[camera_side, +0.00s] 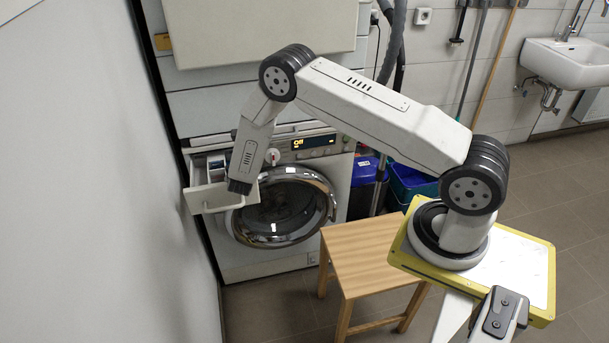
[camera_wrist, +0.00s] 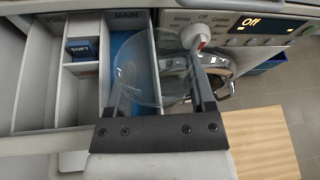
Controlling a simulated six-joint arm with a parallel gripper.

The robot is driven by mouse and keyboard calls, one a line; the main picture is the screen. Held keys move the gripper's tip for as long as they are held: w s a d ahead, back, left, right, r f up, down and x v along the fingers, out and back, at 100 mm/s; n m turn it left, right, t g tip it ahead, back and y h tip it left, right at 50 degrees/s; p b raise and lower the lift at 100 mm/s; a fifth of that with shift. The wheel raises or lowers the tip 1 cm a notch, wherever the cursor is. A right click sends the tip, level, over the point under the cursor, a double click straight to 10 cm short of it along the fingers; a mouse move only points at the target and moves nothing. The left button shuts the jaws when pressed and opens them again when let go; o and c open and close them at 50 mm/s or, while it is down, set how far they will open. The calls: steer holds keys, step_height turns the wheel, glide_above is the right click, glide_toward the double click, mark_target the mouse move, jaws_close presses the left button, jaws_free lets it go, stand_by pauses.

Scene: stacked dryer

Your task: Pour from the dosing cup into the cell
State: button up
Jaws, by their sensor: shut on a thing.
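The detergent drawer (camera_side: 208,201) is pulled out at the washer's upper left. In the wrist view, its compartments include one marked PRE (camera_wrist: 38,70), a middle one with a blue SOFT insert (camera_wrist: 82,48), and MAIN (camera_wrist: 118,22). A blue surface (camera_wrist: 124,48) shows in MAIN; I cannot tell if it is liquid. My gripper (camera_wrist: 165,82) is shut on the clear dosing cup (camera_wrist: 148,88). The cup is over MAIN and the drawer's right edge. Its tilt and contents are unclear. In the side view, my gripper (camera_side: 240,187) is at the drawer's right; the cup is hidden there.
The washer's dial (camera_wrist: 204,38) and lit panel (camera_side: 314,142) are close at the right. The round door (camera_side: 283,207) is below. A wooden stool (camera_side: 372,252) stands in front, and blue bins (camera_side: 363,170) stand beside the washer. A wall is at the left.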

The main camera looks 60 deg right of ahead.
steer(key=shift+f, duration=0.1)
stand_by(0.4)
steer(key=shift+w+a+f+m+t+y, duration=0.2)
steer(key=shift+f+m+t+y, duration=0.3)
steer(key=shift+m, duration=0.3)
steer(key=shift+a+r, duration=0.1)
steer(key=shift+r, duration=0.05)
stand_by(0.4)
